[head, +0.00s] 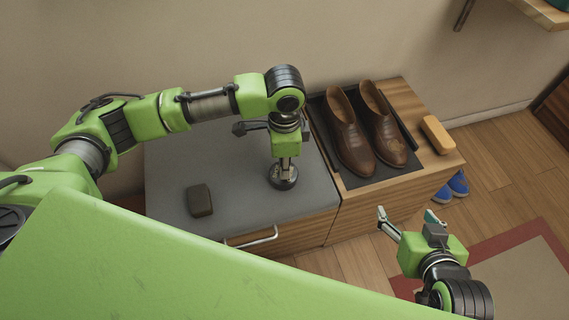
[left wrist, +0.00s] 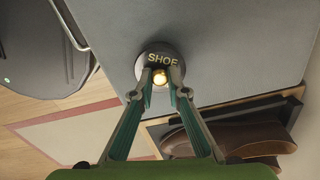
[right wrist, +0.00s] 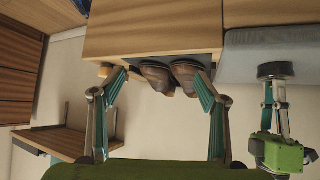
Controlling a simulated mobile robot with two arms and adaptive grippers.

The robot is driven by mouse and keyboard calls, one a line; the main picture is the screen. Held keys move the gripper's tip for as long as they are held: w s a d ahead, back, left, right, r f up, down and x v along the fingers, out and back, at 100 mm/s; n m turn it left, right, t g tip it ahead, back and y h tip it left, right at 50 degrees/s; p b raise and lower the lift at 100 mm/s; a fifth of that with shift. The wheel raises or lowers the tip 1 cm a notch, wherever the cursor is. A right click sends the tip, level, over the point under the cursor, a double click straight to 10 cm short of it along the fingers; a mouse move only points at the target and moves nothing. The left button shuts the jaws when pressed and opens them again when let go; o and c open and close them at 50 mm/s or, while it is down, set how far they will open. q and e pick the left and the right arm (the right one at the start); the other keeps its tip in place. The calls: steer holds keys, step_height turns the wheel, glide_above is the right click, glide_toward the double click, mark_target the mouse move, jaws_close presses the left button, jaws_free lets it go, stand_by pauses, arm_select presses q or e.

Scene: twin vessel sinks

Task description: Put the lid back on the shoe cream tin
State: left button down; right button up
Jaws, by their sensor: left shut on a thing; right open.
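A dark round lid with "SHOE" lettering (left wrist: 162,58) and a small gold knob (left wrist: 160,77) shows in the left wrist view. My left gripper (head: 285,164) points straight down over the grey bench top and is shut on the knob. In the head view the dark disc of the shoe cream tin (head: 282,178) shows under the fingers. No separate open tin is in view; I cannot tell whether the lid touches a tin body below it. My right gripper (head: 405,214) is open and empty, out in front of the wooden cabinet.
A dark brown block (head: 200,200) lies on the grey bench top (head: 240,160), left of the disc. Brown shoes (head: 350,140) stand on a dark tray (head: 362,180) to the right. An orange block (head: 437,135) lies beyond them. Blue shoes (head: 457,185) are on the floor.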

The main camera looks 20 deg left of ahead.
steer(key=shift+s+d+f, duration=0.1)
steer(key=shift+s+f, duration=0.05)
steer(key=shift+s, duration=0.05)
steer(key=shift+s+f, duration=0.15)
steer(key=shift+s, duration=0.05)
steer(key=shift+s+d+f+g, duration=0.1)
steer(key=shift+g, duration=0.2)
steer(key=shift+s+f, duration=0.15)
steer(key=shift+s, duration=0.05)
steer(key=shift+s+d+f+g, duration=0.2)
steer(key=shift+s+f+g, duration=0.05)
steer(key=shift+s+g, duration=0.15)
steer(key=shift+s+f+p, duration=0.15)
steer(key=shift+s+p, duration=0.05)
steer(key=shift+p, duration=0.1)
steer(key=shift+s+d+f+h, duration=0.1)
steer(key=shift+s+h, duration=0.05)
steer(key=shift+h, duration=0.15)
steer(key=shift+s+d+f, duration=0.1)
steer(key=shift+s+f, duration=0.05)
steer(key=shift+s, duration=0.05)
